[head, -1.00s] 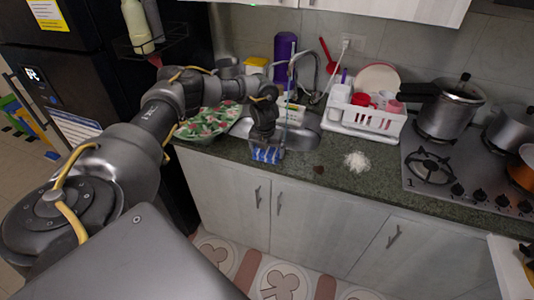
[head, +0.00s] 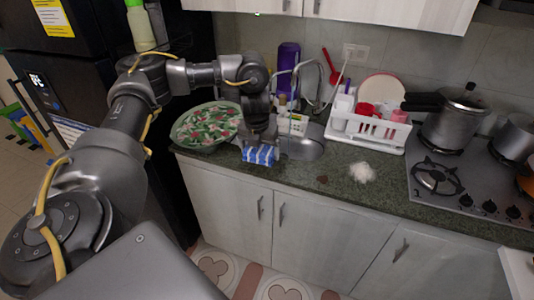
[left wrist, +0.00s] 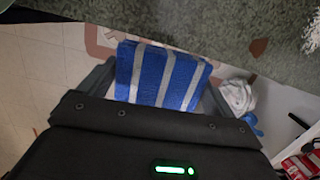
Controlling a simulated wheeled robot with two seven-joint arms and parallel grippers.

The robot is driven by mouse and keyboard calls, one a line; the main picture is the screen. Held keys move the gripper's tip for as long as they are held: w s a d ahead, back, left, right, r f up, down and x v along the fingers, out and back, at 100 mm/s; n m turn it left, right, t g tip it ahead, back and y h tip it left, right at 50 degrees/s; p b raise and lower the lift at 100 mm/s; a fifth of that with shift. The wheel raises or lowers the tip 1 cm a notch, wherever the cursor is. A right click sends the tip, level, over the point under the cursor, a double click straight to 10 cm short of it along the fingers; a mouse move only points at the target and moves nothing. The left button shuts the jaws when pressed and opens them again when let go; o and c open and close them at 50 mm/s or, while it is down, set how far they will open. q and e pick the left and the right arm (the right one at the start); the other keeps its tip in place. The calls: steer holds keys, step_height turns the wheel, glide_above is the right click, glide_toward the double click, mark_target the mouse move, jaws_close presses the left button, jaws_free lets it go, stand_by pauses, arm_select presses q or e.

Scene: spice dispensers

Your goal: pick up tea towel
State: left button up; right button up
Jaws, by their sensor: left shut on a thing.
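The tea towel (head: 259,155) is blue with white stripes. In the head view it hangs at the front edge of the counter, below my left gripper (head: 260,142). In the left wrist view the towel (left wrist: 165,75) sits between the two fingers of my left gripper (left wrist: 158,82), which is shut on it. The counter edge lies just beyond it in that view. I cannot tell whether the towel still touches the counter. My right gripper is not in view.
The green counter (head: 330,190) has a white pile (head: 362,172) and a small brown patch (head: 322,180). A large patterned bowl (head: 207,125) stands left of the sink (head: 303,148). A white dish rack (head: 367,128) and a stove with a pressure cooker (head: 447,118) are to the right.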

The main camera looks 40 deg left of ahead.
arm_select(q)
steer(key=s+r, duration=0.1)
steer(key=s, duration=0.1)
steer(key=s+d+r, duration=0.1)
steer(key=s, duration=0.3)
steer(key=shift+s+d+r, duration=0.25)
steer(key=shift+d+r, duration=0.1)
steer(key=shift+r, duration=0.05)
